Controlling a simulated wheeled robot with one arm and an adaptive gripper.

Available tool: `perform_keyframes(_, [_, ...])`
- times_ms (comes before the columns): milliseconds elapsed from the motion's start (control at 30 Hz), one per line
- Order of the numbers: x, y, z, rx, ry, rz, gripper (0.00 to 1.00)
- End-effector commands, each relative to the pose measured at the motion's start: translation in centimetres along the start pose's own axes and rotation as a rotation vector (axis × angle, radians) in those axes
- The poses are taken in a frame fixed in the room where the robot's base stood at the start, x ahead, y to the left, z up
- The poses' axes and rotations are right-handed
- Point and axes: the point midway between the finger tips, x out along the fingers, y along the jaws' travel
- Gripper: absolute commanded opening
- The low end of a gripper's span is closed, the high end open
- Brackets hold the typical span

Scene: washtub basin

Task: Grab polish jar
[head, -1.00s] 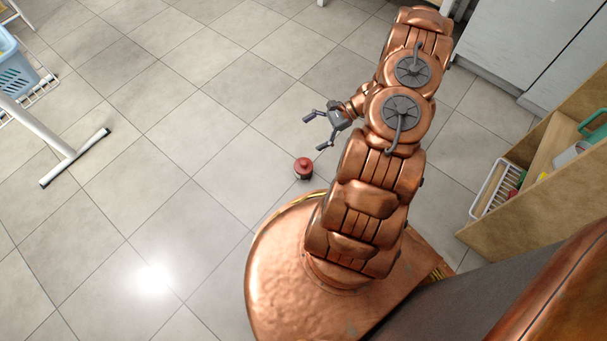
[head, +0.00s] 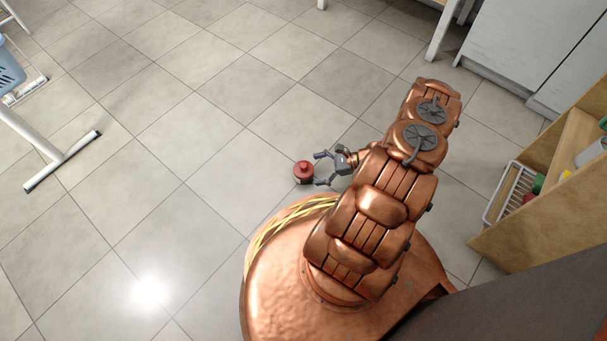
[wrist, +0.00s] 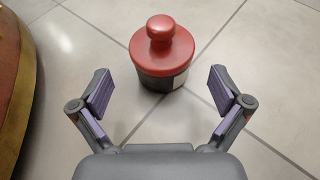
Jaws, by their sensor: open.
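The polish jar (head: 303,172) stands upright on the tiled floor, just in front of my base in the head view. In the wrist view the jar (wrist: 161,56) has a red lid with a round knob and a dark body with a pale patch on its right side. My gripper (head: 321,168) is open and low, to the right of the jar, with its fingers pointing at it. In the wrist view the gripper (wrist: 162,92) has its purple-padded fingers spread wide. The jar is centred between them but a little beyond the fingertips, and nothing is held.
A wooden shelf unit (head: 520,225) with a white wire basket (head: 510,192) stands at the right. A white stand leg (head: 62,160) and a blue basket (head: 8,70) are at the left. Grey cabinets (head: 530,45) are at the back right. The floor around the jar is clear.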

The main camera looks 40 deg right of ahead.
Motion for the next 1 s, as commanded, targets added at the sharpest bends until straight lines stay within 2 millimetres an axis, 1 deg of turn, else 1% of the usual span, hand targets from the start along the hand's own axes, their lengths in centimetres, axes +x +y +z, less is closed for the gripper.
perform_keyframes(167, [1.1, -0.1, -0.2, -0.002, 0.0, -0.001, 1.0])
perform_keyframes(500, [4.3, -0.2, 0.0, -0.003, -0.002, 0.001, 1.0])
perform_keyframes(600, [4.9, -0.2, 0.1, -0.001, -0.002, 0.0, 1.0])
perform_keyframes(933, [5.2, -0.2, 0.2, -0.002, -0.001, -0.001, 1.0])
perform_keyframes(1000, [5.2, -0.2, 0.2, -0.002, -0.001, -0.001, 0.93])
